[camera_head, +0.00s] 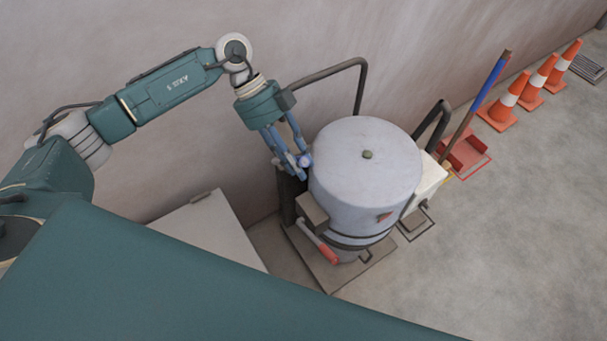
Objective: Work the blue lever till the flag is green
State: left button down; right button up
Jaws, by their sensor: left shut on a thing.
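A pale grey drum-shaped machine (365,175) stands on a base plate by the wall. My left gripper (292,166) reaches down to the drum's upper left side. Its fingers are shut on a small blue part, which looks like the blue lever (305,160); the fingers hide most of it. My right gripper is not in view.
A red-gripped handle (329,255) sticks out at the drum's lower front. Dark bent pipes (361,85) rise behind it. A pale cabinet (208,230) stands at left. A red dustpan (465,152), a blue-handled pole (490,82) and orange cones (533,85) stand right. The floor at lower right is clear.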

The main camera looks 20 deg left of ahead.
pick_arm(q)
jog(key=w+a+r+h, duration=0.1)
jog(key=a, duration=0.1)
jog(key=w+a+r+g+h+b, duration=0.1)
jog(key=w, duration=0.1)
jog(key=shift+w+a+r+b, duration=0.1)
jog(key=shift+a+r+b, duration=0.2)
jog(key=shift+a+r, duration=0.1)
jog(key=shift+w+a+r+g+h+b, duration=0.4)
jog(key=shift+a+g+b, duration=0.05)
jog(key=shift+g+b, duration=0.05)
jog(key=shift+w+a+r+h+b, duration=0.35)
jog(key=shift+w+a+h+b, duration=0.05)
jog(key=shift+a, duration=0.2)
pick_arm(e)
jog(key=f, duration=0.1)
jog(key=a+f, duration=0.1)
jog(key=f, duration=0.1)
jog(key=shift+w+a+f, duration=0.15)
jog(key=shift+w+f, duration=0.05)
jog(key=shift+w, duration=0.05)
pick_arm(q)
jog(key=c, duration=1.3)
grip_release()
notch_tip(320, 180, up, 10)
